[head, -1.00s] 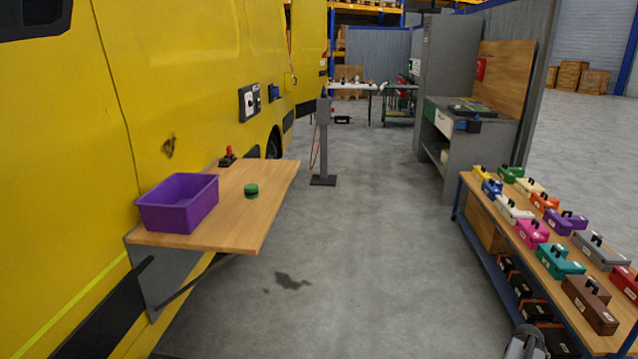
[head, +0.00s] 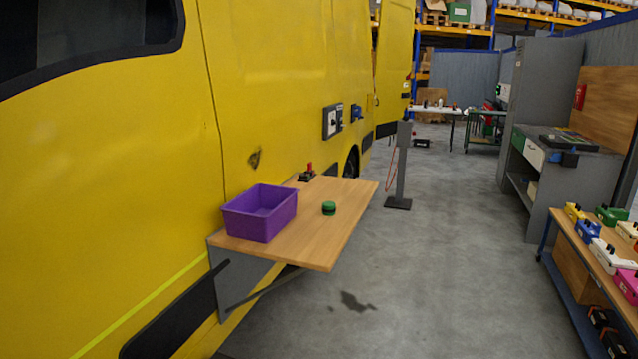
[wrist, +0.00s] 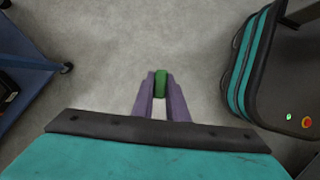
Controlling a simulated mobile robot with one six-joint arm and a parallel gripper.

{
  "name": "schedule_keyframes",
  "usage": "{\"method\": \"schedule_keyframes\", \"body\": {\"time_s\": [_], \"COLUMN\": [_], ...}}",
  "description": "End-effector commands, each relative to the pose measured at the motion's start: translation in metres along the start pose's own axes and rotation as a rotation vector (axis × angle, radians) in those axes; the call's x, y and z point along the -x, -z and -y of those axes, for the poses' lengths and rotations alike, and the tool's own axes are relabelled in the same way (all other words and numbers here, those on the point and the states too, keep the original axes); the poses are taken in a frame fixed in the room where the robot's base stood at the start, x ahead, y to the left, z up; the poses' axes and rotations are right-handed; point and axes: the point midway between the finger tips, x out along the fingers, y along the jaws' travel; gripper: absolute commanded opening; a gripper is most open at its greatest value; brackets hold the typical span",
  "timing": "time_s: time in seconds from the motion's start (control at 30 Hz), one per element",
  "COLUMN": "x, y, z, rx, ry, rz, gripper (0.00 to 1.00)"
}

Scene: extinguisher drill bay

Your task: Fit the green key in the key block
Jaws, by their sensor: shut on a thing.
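In the wrist view my gripper (wrist: 160,78) is shut on a green key (wrist: 160,84), held between two purple fingers above the grey floor. Only the key's rounded green top and part of its body show. In the head view my gripper is not seen. A wooden shelf (head: 310,248) on the yellow van carries a purple bin (head: 262,222), a round green piece with a dark band (head: 328,208) and a small black block with a red upright part (head: 307,173). I cannot tell for sure which thing is the key block.
Black and blue fittings (head: 331,122) are on the van's side. A grey post (head: 402,160) stands on the floor past the shelf. A table with several coloured boxes (head: 587,229) is at the right, and a grey workbench (head: 560,190) behind it.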

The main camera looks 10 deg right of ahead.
Motion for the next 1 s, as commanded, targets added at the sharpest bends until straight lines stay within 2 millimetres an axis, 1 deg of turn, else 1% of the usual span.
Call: {"method": "schedule_keyframes", "body": {"time_s": [0.17, 0.27, 0.37, 0.47, 0.67, 0.87, 1.0], "x": [0.006, 0.015, 0.03, 0.049, 0.092, 0.136, 0.166], "y": [0.006, 0.017, 0.032, 0.052, 0.098, 0.142, 0.171], "z": [0.0, 0.001, 0.002, 0.005, 0.018, 0.037, 0.054], "rx": [0.008, 0.022, 0.043, 0.07, 0.129, 0.189, 0.232], "ry": [-0.004, -0.011, -0.02, -0.033, -0.059, -0.086, -0.105], "rz": [0.0, 0.0, 0.001, 0.001, 0.003, 0.004, 0.004], "gripper": [0.0, 0.0, 0.0, 0.0, 0.0, 0.0, 0.0]}}
